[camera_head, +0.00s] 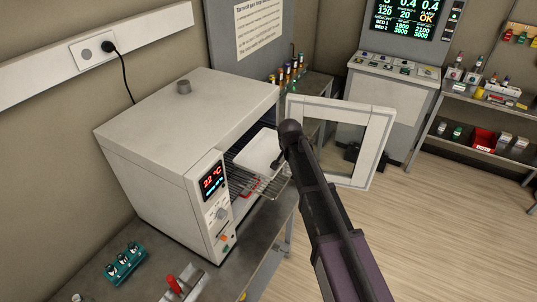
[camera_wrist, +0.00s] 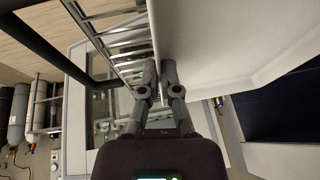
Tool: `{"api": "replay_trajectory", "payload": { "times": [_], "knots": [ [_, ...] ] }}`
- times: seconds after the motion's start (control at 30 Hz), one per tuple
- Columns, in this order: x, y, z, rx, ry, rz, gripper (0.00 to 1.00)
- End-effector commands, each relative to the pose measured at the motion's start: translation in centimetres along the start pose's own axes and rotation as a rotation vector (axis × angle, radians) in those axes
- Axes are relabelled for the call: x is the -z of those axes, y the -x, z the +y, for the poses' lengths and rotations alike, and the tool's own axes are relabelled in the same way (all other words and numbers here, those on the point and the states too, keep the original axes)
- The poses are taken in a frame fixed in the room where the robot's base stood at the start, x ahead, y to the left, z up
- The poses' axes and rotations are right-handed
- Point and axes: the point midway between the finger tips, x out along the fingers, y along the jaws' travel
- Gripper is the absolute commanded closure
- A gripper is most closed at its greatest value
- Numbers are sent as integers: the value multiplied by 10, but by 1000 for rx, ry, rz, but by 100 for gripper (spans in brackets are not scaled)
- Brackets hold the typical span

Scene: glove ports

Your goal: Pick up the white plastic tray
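The white plastic tray (camera_head: 258,150) lies on the wire rack in the open mouth of the white oven. Its pale surface also fills the upper middle of the wrist view (camera_wrist: 205,45). My gripper (camera_head: 277,164) is at the tray's front edge in the head view, partly hidden by my dark arm. In the wrist view my gripper's two fingertips (camera_wrist: 159,68) are close together, one on each side of the tray's thin rim, and appear shut on it. The tray's far part is hidden inside the oven.
The oven (camera_head: 180,115) stands on a grey bench (camera_head: 190,268). The wire rack (camera_head: 243,172) is under the tray. A teal holder (camera_head: 125,264) lies on the bench, front left.

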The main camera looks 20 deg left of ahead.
Motion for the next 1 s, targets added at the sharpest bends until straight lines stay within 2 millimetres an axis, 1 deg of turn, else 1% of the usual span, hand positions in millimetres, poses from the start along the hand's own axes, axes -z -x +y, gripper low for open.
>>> {"api": "replay_trajectory", "payload": {
  "times": [0.27,0.47,0.67,1.0],
  "knots": [
    [0,1,0,0,0,0,100],
    [0,7,0,0,0,0,100],
    [4,20,-1,0,0,0,100],
    [17,51,-7,1,0,0,100]
  ]
}}
